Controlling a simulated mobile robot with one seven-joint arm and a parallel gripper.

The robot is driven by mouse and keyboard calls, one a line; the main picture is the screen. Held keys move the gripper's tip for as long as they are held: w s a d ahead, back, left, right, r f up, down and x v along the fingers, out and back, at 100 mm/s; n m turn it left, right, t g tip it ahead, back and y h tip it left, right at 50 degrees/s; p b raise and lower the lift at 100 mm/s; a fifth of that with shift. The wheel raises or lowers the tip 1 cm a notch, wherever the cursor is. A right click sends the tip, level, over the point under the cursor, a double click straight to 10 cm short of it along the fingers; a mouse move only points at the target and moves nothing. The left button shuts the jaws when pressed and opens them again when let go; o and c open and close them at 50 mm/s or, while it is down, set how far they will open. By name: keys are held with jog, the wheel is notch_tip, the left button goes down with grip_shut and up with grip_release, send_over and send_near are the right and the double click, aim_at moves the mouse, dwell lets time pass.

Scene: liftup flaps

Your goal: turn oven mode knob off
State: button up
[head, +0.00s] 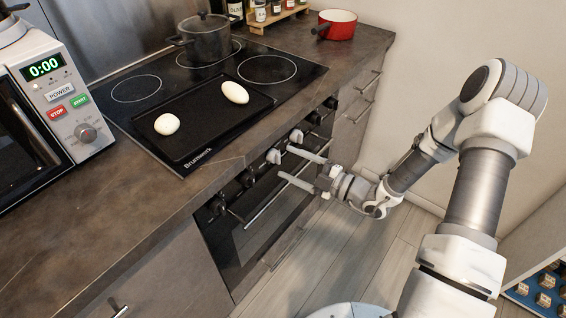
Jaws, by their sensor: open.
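The oven (262,222) is built in below the cooktop, with a row of several knobs along its front panel. A pale knob (273,156) sits just left of my fingertips, and another pale knob (296,136) sits just above the upper finger. A dark knob (247,178) is farther left along the row. I cannot tell which one is the mode knob, nor read any marks. My gripper (285,162) is open and empty in front of the panel, its fingers pointing left towards the knobs. Whether a fingertip touches a knob is not clear.
The oven handle bar (268,205) runs below the knobs, close to my lower finger. The cooktop (290,82) holds a black tray (205,125) with two white egg-shaped objects and a dark pot (207,42). A microwave (40,95) stands left. Floor in front is clear.

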aim_at(275, 157)
jog(key=shift+x, duration=1.45)
jog(key=shift+c, duration=0.3)
grip_shut()
